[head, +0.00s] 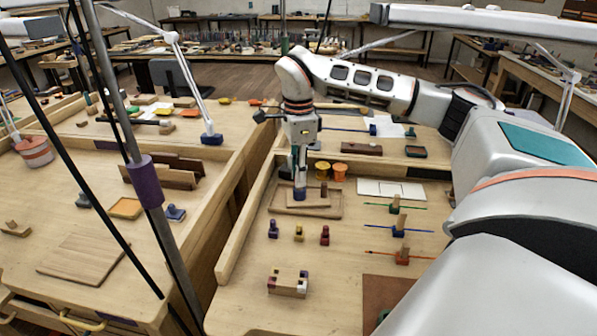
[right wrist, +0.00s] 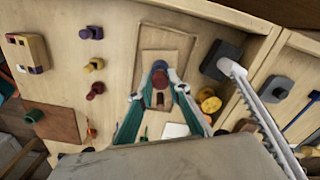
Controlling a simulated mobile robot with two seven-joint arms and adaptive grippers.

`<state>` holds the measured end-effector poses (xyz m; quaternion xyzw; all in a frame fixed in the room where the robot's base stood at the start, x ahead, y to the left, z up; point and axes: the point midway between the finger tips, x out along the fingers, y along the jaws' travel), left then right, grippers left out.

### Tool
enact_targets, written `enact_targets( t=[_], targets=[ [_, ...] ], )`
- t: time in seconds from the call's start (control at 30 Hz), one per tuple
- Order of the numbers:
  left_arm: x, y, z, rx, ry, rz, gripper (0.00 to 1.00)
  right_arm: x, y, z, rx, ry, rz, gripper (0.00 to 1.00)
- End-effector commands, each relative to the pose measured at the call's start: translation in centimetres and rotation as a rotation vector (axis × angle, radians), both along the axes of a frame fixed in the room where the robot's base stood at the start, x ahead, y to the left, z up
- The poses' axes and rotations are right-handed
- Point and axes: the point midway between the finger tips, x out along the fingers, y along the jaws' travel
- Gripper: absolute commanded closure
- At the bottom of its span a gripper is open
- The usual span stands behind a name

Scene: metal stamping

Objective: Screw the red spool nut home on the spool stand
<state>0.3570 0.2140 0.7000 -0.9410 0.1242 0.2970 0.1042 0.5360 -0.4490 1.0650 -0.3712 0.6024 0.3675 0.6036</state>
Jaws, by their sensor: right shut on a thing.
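My right gripper (head: 299,178) points down over a shallow wooden tray (head: 336,213). In the right wrist view, its fingers (right wrist: 158,88) close on a small round red piece, which I take as the red spool nut (right wrist: 159,78). A blue part, seemingly of the spool stand (right wrist: 160,65), shows against the nut; it also shows as the blue piece (head: 299,194) under the fingertips in the head view. The fingers hide most of the nut in the head view, and I cannot tell how far it sits on the thread. My left gripper is not in view.
A wooden block with coloured corners (head: 288,285) lies nearer. Yellow (head: 322,169) and orange (head: 340,171) pots stand behind. A wooden rim (head: 243,222) edges the left side.

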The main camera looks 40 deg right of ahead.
Motion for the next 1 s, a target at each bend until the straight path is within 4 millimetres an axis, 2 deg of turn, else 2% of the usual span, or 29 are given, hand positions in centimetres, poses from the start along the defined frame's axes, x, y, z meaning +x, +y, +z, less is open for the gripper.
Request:
enact_targets(
  t=[0.4,1.0],
  targets=[
    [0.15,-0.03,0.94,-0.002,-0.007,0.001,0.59,0.00,-0.01,-0.04,0.000,0.000,0.001,1.00],
    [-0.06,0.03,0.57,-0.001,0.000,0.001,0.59,-0.02,-0.02,-0.50,-0.001,0.000,0.001,1.00]
  ],
)
